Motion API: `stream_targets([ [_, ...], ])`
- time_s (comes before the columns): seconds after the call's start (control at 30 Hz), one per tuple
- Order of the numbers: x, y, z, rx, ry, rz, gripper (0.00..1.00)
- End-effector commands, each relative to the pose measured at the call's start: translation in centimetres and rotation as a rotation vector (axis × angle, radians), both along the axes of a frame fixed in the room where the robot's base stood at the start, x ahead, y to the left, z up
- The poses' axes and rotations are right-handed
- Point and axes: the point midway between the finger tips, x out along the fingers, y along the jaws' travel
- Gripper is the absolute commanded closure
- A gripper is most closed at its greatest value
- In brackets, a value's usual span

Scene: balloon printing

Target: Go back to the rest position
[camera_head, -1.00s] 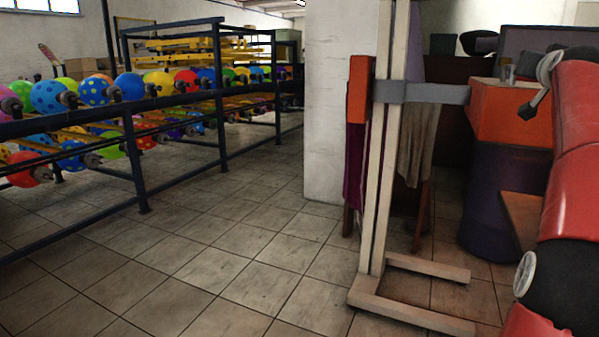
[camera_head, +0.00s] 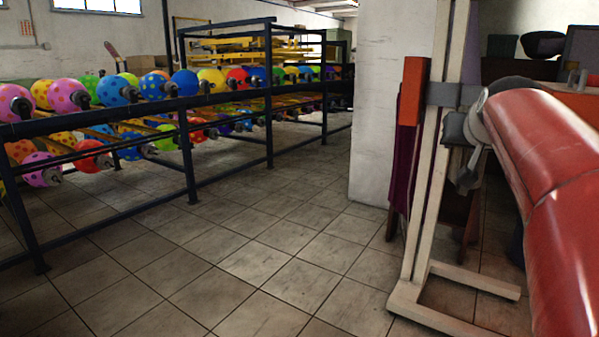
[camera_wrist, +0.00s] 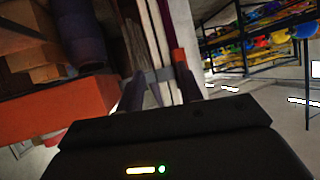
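My red arm (camera_head: 545,150) reaches in from the right edge of the head view. Its dark grey wrist end (camera_head: 462,150) shows in front of the pale upright stand. In the wrist view, the two dark fingers of my gripper (camera_wrist: 161,90) stand apart with a gap between them. I see nothing held in that gap. The finger tips are dim against the background.
A dark metal rack (camera_head: 190,150) of colourful balloons runs along the left. A pale stand (camera_head: 428,190) with a wide foot and an orange block (camera_head: 413,90) is close at right, near a white wall (camera_head: 385,100). The tiled floor (camera_head: 250,260) between is clear.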

Motion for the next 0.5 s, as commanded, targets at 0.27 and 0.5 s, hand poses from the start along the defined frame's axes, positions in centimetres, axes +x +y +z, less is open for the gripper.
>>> stream_targets([
  [0.27, -11.3, 13.3, -13.0, 0.038, 0.306, 0.189, 0.64],
  [0.5, -21.6, 18.1, -23.6, 0.054, 0.523, 0.319, 0.64],
])
